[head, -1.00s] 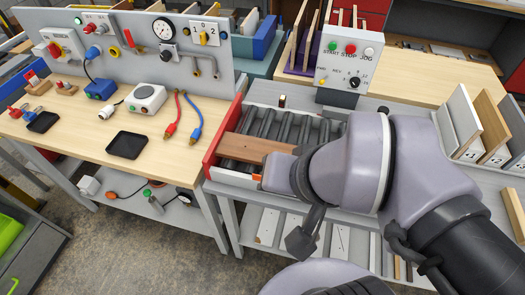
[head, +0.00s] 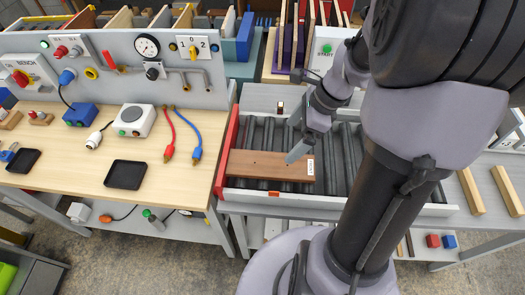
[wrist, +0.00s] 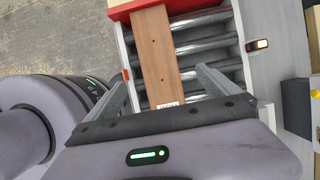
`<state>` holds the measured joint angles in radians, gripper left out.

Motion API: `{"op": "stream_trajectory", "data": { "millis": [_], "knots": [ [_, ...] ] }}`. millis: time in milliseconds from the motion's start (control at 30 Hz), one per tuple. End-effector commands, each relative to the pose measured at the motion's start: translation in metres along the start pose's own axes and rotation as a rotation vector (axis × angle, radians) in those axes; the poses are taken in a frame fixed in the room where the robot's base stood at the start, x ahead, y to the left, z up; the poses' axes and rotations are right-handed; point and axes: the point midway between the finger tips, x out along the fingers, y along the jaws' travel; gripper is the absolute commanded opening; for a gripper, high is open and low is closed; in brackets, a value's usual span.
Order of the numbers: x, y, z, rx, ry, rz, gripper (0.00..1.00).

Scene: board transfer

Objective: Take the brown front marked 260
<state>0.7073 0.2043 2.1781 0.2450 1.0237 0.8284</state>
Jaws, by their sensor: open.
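A brown board (head: 262,164) lies flat on the roller conveyor (head: 340,150), near its red left end. It has small dark holes and a white label (head: 310,167) at its right end; the label's print is too small to read for certain. The board also shows in the wrist view (wrist: 154,50), with its labelled end nearest me. My gripper (head: 302,150) is over the labelled end in the head view. In the wrist view my gripper (wrist: 163,84) is open, with one finger on each side of the board's line and nothing held. I cannot tell the height gap.
The conveyor has a red end wall (head: 227,150) and a low pale front rail. A control box (head: 325,50) stands behind it. A workbench (head: 70,165) with a black tray (head: 125,174), cables and a gauge panel is to the left. Light wooden strips (head: 471,191) lie at the right.

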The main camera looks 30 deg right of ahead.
Motion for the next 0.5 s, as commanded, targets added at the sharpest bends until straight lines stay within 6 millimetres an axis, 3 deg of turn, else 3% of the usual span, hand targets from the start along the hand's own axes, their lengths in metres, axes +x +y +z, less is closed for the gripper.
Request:
{"op": "stream_trajectory", "data": {
  "millis": [33, 133, 500],
  "knots": [
    [0.023, 0.001, -0.003, -0.002, 0.0, 0.005, 1.0],
    [0.049, 0.001, -0.003, -0.003, 0.0, 0.003, 1.0],
    [0.098, 0.005, -0.007, -0.004, 0.001, 0.002, 1.0]
  ]
}}
